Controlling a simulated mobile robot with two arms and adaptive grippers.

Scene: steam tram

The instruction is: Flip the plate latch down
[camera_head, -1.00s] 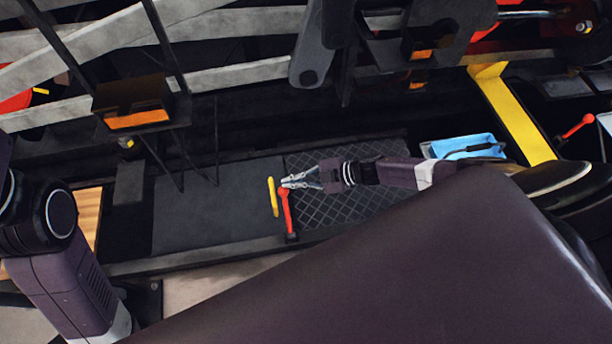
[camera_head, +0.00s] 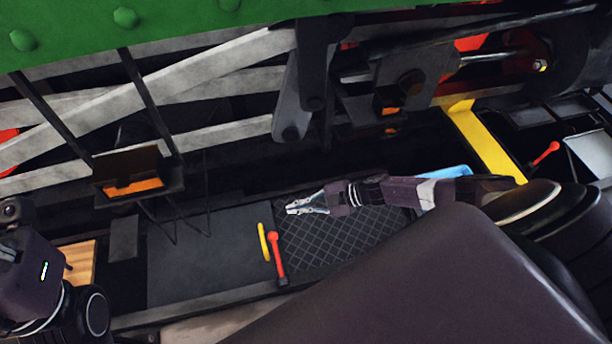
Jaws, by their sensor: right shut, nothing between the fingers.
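The red lever with a round knob (camera_head: 278,258), which I take for the plate latch, stands at the left edge of the dark diamond-patterned plate (camera_head: 340,238). Its knob end points up in the picture, and its foot is at the front ledge. A yellow bar (camera_head: 263,242) is just left of the lever, close to its knob. My right gripper (camera_head: 290,208) is over the plate's back left part, above and right of the knob in the picture. It is shut, empty and apart from the lever. My left arm shows at the lower left, but its fingers are not visible.
Tram rods and frame bars (camera_head: 215,75) fill the back under a green riveted body (camera_head: 130,30). A dark box with an orange inside (camera_head: 130,180) hangs at left. A yellow post (camera_head: 485,140), a blue tray (camera_head: 450,171) and another red lever (camera_head: 545,153) are at right.

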